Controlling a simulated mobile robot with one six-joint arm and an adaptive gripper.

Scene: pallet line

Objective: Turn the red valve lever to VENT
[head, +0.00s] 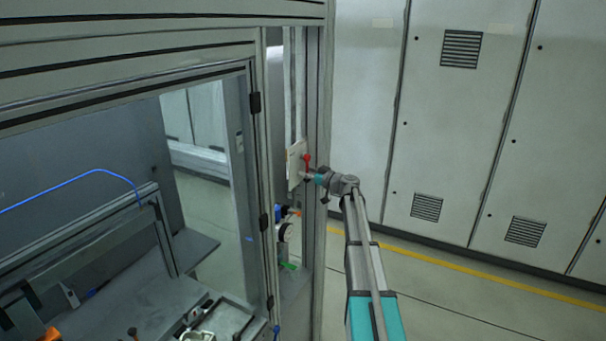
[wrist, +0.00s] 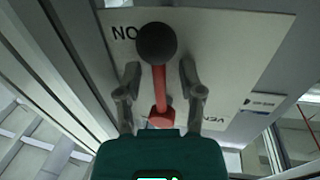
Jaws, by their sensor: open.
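The red valve lever (wrist: 161,90) has a dark ball knob (wrist: 157,43) and stands in front of a pale label plate (wrist: 225,50). In the wrist view the knob is beside the upside-down ON lettering, and the VENT lettering is at the lower right. In the head view the red lever (head: 307,160) points up at the plate (head: 294,165) on the cabinet post. My gripper (wrist: 158,75) is open, with one finger on each side of the lever and gaps visible. In the head view its fingertips are small and unclear.
Below the plate are a round gauge (head: 286,232), a blue fitting (head: 281,212) and a green handle (head: 288,266). The framed cabinet door (head: 251,180) is to the left. Grey wall cabinets (head: 460,130) stand behind, with open floor before them.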

